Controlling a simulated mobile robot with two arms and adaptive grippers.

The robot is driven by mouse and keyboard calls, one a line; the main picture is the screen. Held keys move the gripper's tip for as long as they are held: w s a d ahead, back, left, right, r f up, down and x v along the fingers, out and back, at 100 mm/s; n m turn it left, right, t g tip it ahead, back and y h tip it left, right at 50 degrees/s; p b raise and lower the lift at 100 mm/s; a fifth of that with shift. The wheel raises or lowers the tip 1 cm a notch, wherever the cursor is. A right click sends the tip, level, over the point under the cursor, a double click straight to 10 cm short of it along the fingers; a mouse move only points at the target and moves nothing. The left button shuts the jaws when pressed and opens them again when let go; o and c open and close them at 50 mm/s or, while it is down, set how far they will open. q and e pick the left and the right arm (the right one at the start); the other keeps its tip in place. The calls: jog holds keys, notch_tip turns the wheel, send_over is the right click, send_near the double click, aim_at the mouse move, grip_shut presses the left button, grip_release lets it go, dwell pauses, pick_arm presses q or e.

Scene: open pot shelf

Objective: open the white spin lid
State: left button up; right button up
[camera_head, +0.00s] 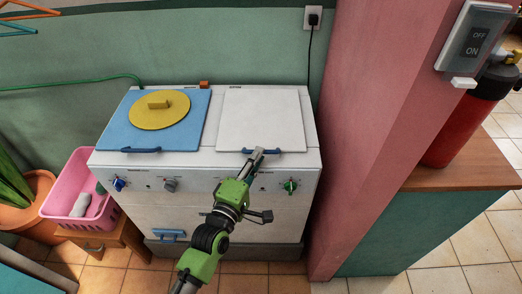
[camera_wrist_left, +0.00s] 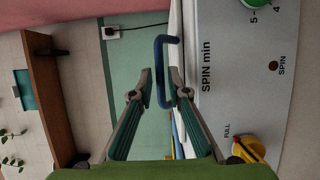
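The white spin lid (camera_head: 262,118) lies flat and closed on the right half of the washing machine's top. Its blue handle (camera_head: 273,151) is at the front edge. In the left wrist view the blue handle (camera_wrist_left: 160,72) shows between the fingertips. My left gripper (camera_head: 254,158) is at the front edge of the lid, by the left part of the handle. In the wrist view the left gripper (camera_wrist_left: 161,82) is open, with gaps between the fingers and the handle bar. My right gripper is in neither view.
A blue lid (camera_head: 184,134) with a yellow round cap (camera_head: 140,117) covers the left half. The front panel carries knobs, including a green one (camera_head: 290,187). A pink wall (camera_head: 365,130) stands close on the right. A pink basket (camera_head: 66,206) is at the left.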

pick_arm(q)
jog(key=shift+x, duration=1.5)
jog(key=shift+c, duration=0.4)
grip_shut()
jog(key=shift+r, duration=0.1)
